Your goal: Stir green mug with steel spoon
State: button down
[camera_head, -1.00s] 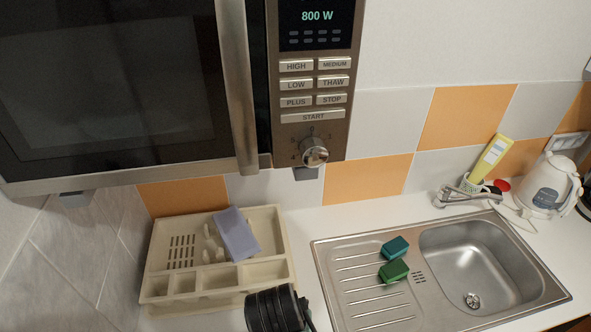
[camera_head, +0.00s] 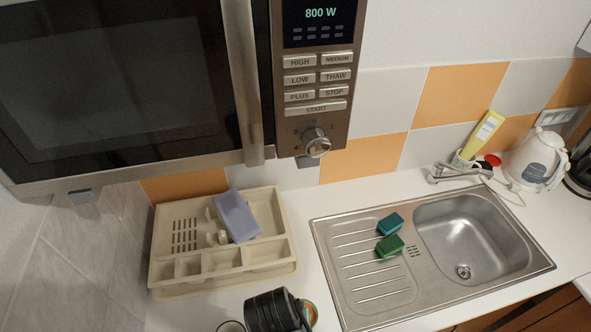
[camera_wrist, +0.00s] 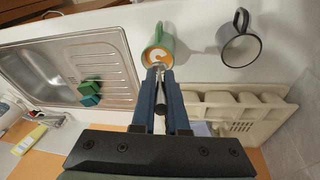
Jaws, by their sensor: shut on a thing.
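The green mug (camera_wrist: 166,38) stands on the white counter in the wrist view, with an orange-brown and white surface inside. A sliver of it shows beside my dark wrist in the head view (camera_head: 310,313). My gripper (camera_wrist: 159,72) is shut on the steel spoon (camera_wrist: 158,99), whose handle shows between the fingers. The spoon's far end overlaps the mug's opening; how deep it reaches inside cannot be told. In the head view the fingers and spoon are hidden.
A grey mug (camera_wrist: 240,45) stands right of the green mug in the wrist view. A cream cutlery tray (camera_head: 190,212) holds a purple sponge (camera_head: 237,216). A steel sink (camera_head: 345,245) bears green sponges (camera_head: 390,246). The microwave (camera_head: 255,80) hangs above the counter.

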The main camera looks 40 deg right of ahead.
jog(key=b+x, duration=0.6)
jog(key=x, duration=0.5)
jog(key=shift+w+b, duration=0.3)
jog(key=shift+b, duration=0.05)
jog(key=shift+s+d+r, duration=0.1)
jog(key=shift+d, duration=0.05)
dwell(0.5)
